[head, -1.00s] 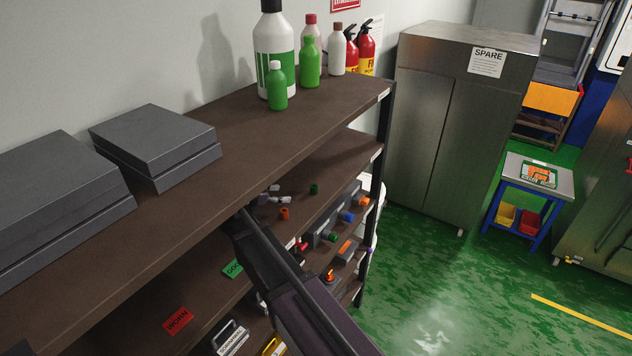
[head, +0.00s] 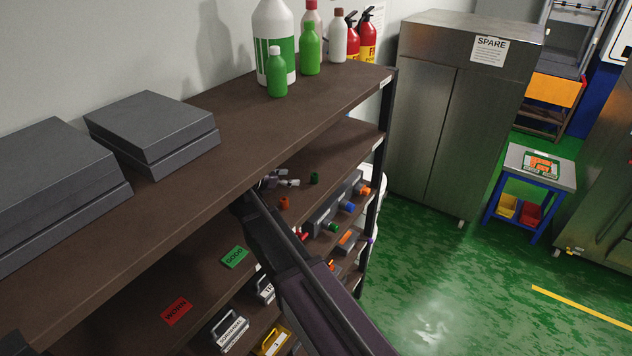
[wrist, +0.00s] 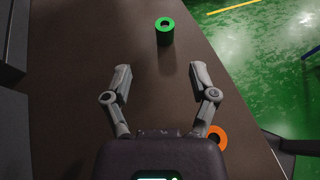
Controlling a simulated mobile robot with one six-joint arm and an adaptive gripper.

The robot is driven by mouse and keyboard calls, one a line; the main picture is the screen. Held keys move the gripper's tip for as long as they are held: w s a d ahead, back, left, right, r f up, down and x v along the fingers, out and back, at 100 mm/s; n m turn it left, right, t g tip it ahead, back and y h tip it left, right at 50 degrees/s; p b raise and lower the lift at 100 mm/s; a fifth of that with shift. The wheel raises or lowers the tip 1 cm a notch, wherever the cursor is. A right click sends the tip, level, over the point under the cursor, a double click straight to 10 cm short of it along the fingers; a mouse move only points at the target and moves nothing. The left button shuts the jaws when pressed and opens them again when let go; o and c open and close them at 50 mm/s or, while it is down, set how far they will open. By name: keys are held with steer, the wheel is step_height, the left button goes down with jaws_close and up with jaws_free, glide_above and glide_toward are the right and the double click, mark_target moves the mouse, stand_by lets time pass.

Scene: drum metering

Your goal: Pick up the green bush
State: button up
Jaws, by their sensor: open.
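The green bush (wrist: 165,32) is a short upright cylinder with a dark hole in its top. It stands on a brown shelf board (wrist: 110,40) near the top of the wrist view. It also shows in the head view (head: 314,178), on the shelf below the top one. My gripper (wrist: 160,68) is open and empty, its two fingers spread apart. The bush lies beyond the fingertips, between their lines and apart from them. In the head view the fingers are small and partly hidden by the top shelf edge.
An orange bush (wrist: 217,136) stands close beside my right finger. A grey block with coloured knobs (head: 325,218) lies further right on a lower level. The top shelf (head: 225,160) overhangs my arm. The board's right edge drops to the green floor (wrist: 265,70).

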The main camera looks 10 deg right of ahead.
mark_target(314, 174)
steer(key=shift+b+x, duration=0.65)
steer(key=shift+x, duration=1.65)
steer(key=shift+s+b+x, duration=0.15)
steer(key=shift+b+x, duration=0.35)
steer(key=shift+x, duration=0.8)
steer(key=shift+s+b+x, duration=0.1)
steer(key=shift+b+x, duration=0.4)
steer(key=shift+x, duration=0.75)
steer(key=shift+d, duration=0.1)
jaws_close()
